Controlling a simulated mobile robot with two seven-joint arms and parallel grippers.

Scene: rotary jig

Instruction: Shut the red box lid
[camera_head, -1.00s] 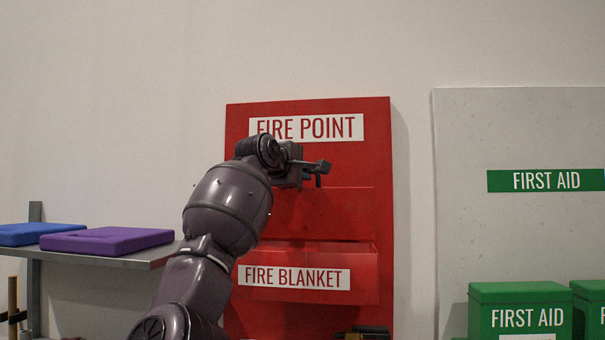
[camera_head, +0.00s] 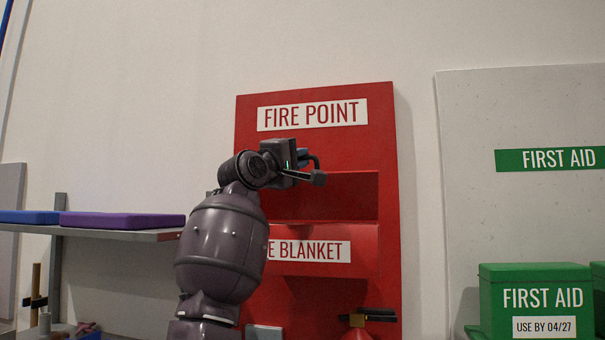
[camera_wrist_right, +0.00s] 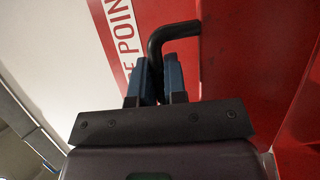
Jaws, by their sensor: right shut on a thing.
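The red box (camera_head: 365,255) with a white blanket label is on the red fire point board. Its red lid (camera_head: 350,190) stands raised above the box's front, so the lid is open; its exact angle is hard to tell. My right gripper (camera_head: 305,172) is in front of the board, at the lid's upper left. In the wrist view, the right gripper's blue-grey fingers (camera_wrist_right: 155,82) are shut on a black bent handle (camera_wrist_right: 172,34). Where the handle joins the lid is hidden. My right arm covers the box's left part. My left gripper is not in view.
A shelf (camera_head: 110,234) with a purple pad (camera_head: 125,221) and a blue pad (camera_head: 28,217) is at left. A fire extinguisher top (camera_head: 365,317) is below the box. A green first aid box (camera_head: 535,280) stands at right. The wall above is bare.

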